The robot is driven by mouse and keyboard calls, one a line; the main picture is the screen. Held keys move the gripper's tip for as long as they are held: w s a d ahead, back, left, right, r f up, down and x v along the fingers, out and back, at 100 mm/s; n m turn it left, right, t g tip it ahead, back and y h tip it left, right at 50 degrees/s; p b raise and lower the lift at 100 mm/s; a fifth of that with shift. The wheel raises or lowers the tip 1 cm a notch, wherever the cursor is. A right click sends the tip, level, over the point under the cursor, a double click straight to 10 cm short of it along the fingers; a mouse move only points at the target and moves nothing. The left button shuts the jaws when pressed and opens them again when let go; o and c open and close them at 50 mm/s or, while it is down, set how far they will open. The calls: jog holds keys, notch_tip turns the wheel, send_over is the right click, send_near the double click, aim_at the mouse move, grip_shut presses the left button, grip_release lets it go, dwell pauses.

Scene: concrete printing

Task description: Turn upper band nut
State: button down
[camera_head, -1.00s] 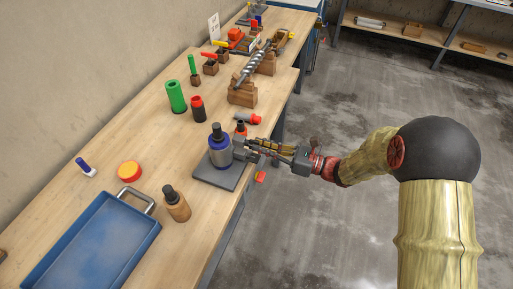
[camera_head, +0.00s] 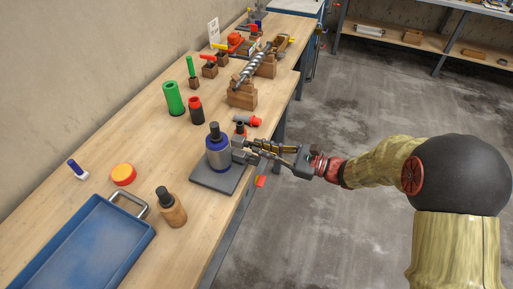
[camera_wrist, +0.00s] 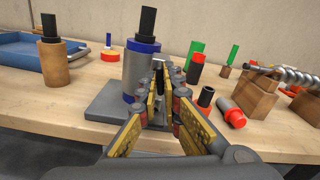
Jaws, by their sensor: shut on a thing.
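A grey cylinder with blue bands and a black top (camera_head: 217,152) stands upright on a dark square plate (camera_head: 208,183) at the bench edge. It also shows in the wrist view (camera_wrist: 141,72), with its upper blue band (camera_wrist: 143,46) near the top. My gripper (camera_head: 241,150) reaches in level from the right, its fingertips at the cylinder's right side. In the wrist view my gripper (camera_wrist: 160,88) has its fingers on both sides of a small dark part beside the cylinder, shut on what appears to be the band nut. The fingers mostly hide the nut, so its angle cannot be told.
A wooden bottle-like piece with a black top (camera_head: 171,207) and a blue tray (camera_head: 85,245) stand nearer. A black-and-red cylinder (camera_head: 195,110), a green cylinder (camera_head: 174,98) and a lying red-and-grey piece (camera_head: 248,120) are beyond. The floor right of the bench is clear.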

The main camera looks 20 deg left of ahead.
jog(key=shift+n+b, duration=2.6)
jog(key=shift+b, duration=0.05)
jog(key=c, duration=2.2)
grip_release()
jog(key=shift+a, duration=0.2)
jog(key=shift+c, duration=0.2)
jog(key=shift+o, duration=1)
jog(key=shift+d, duration=0.1)
jog(key=shift+d, duration=0.15)
jog(key=d, duration=0.4)
jog(key=shift+s+d+p, duration=0.15)
jog(key=shift+p, duration=0.2)
